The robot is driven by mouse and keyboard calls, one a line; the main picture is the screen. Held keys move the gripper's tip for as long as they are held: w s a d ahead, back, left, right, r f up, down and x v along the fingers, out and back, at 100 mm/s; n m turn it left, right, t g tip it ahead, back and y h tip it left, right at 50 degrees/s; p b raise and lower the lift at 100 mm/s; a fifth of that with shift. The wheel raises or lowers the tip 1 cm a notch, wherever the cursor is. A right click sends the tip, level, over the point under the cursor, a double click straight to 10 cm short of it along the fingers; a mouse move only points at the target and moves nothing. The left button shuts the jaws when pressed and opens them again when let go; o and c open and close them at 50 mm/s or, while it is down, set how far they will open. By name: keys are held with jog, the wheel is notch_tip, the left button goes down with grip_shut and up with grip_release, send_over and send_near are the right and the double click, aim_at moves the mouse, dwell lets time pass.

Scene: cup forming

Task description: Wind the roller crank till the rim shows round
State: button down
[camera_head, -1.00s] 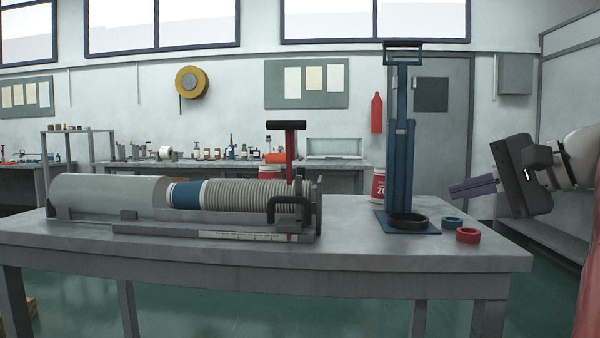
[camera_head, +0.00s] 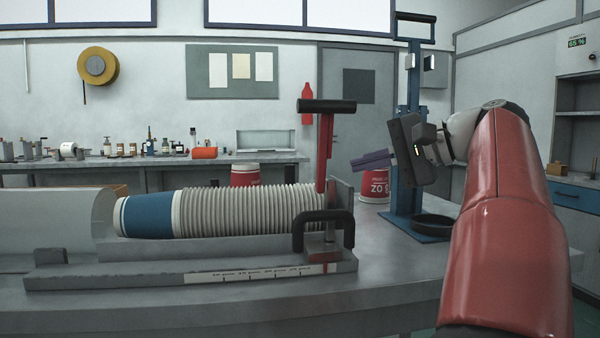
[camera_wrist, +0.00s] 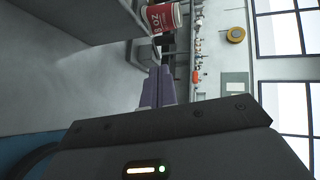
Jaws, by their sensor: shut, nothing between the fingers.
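The forming machine holds a long stack of ribbed cups (camera_head: 250,208) lying on its side, with a blue-banded cup (camera_head: 148,215) at its left end. A red lever with a black crossbar handle (camera_head: 326,107) stands upright at the stack's right end. A black U-shaped handle (camera_head: 323,217) sits in front of it. I cannot tell which of these is the roller crank. The cup rims at the right end are hidden behind the end plate. My gripper (camera_head: 354,163) is shut and empty, right of the red lever and apart from it; its purple fingers show in the wrist view (camera_wrist: 158,72).
A blue upright press (camera_head: 408,120) with a black ring (camera_head: 433,222) on its base stands behind my gripper. A red-and-white tub (camera_head: 374,187) sits left of the press. A printed scale strip (camera_head: 262,273) runs along the machine's front. The table's front right is bare beside my red arm.

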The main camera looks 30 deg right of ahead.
send_near(290, 175)
jog(key=x, duration=0.4)
jog(key=shift+w+d+f, duration=0.2)
jog(key=shift+w+f, duration=0.05)
jog(key=shift+f, duration=0.15)
jog(key=shift+w+a, duration=0.3)
jog(key=shift+w, duration=0.3)
jog(key=shift+w+a, duration=0.1)
jog(key=shift+w, duration=0.05)
jog(key=shift+a, duration=0.5)
